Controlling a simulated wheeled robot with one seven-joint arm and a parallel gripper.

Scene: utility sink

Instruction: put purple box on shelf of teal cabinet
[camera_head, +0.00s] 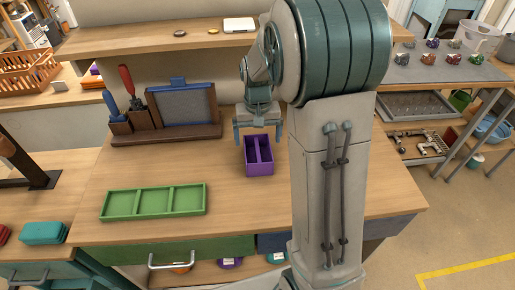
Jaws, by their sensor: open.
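The purple box (259,168) is open-topped with a divider inside. It stands on the wooden workbench, right of the middle and near my arm. My gripper (257,136) is open and points down, with its two fingers spread at the box's far upper side. The fingers look to be above or just behind the box; I cannot tell if they touch it. A pale teal cabinet (427,12) with a dark opening shows at the top right, cut off by the picture edge. Its shelf is not clearly visible.
A green divided tray (153,202) lies at front left on the bench. A wooden tool holder with a framed panel (182,106) stands behind it. A raised wooden shelf (150,38) runs along the back. Right, a grey-topped table (440,68) holds several rocks.

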